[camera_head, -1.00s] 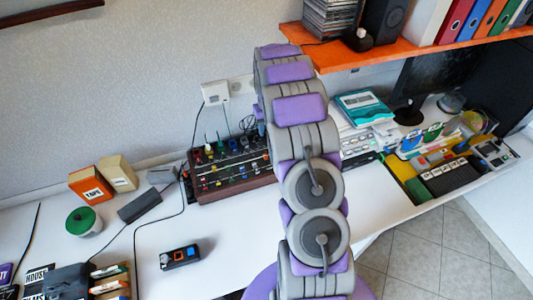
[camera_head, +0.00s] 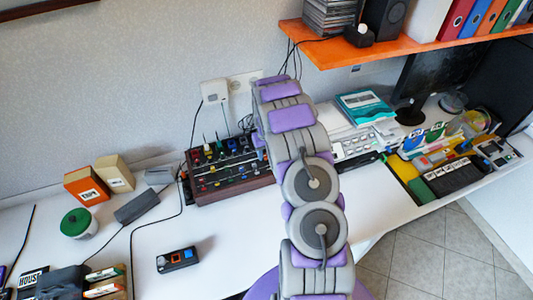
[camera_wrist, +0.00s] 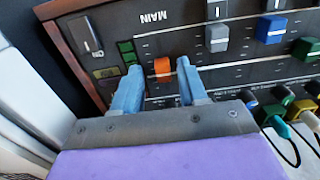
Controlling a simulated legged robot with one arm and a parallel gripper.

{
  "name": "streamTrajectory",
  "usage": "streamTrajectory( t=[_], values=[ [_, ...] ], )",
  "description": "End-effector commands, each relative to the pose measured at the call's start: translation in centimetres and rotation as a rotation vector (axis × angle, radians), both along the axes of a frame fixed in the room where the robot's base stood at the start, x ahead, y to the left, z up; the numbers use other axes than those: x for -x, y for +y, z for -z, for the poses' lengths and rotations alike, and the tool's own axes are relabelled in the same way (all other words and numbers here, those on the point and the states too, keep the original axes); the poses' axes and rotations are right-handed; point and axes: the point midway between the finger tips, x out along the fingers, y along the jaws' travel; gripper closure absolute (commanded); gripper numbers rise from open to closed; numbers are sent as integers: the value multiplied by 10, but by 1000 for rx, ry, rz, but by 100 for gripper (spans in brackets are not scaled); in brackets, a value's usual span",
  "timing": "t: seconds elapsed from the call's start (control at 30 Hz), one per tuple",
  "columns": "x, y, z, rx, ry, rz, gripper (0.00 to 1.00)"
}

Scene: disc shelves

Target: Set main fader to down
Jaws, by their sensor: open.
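The mixer (camera_head: 228,168) with wooden side panels stands against the wall, left of my arm in the head view. In the wrist view its panel (camera_wrist: 235,75) appears upside down, with the word MAIN printed above an orange fader cap (camera_wrist: 162,69). My gripper (camera_wrist: 159,66) is open, with one blue finger on each side of the orange cap. I cannot tell whether either finger touches it. My gripper is hidden behind my arm in the head view.
Grey (camera_wrist: 216,38), blue (camera_wrist: 270,28) and green (camera_wrist: 305,47) fader caps sit to the right. Knobs and plugged cables (camera_wrist: 285,128) are at the lower right. An orange shelf (camera_head: 400,42) hangs above the desk. A small black device (camera_head: 177,259) lies on the desk.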

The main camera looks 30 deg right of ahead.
Motion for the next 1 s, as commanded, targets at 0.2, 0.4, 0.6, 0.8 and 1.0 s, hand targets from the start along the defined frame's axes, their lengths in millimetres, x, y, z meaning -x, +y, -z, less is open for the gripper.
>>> streamTrajectory(
  t=[0.2,0.4,0.6,0.8,1.0],
  values=[
    [0,-1,0,-2,0,0,70],
    [-1,-3,1,-5,1,0,89],
    [0,-4,2,-4,2,0,100],
    [0,-4,2,-5,2,0,100],
    [1,-3,2,-5,3,0,100]
  ],
)
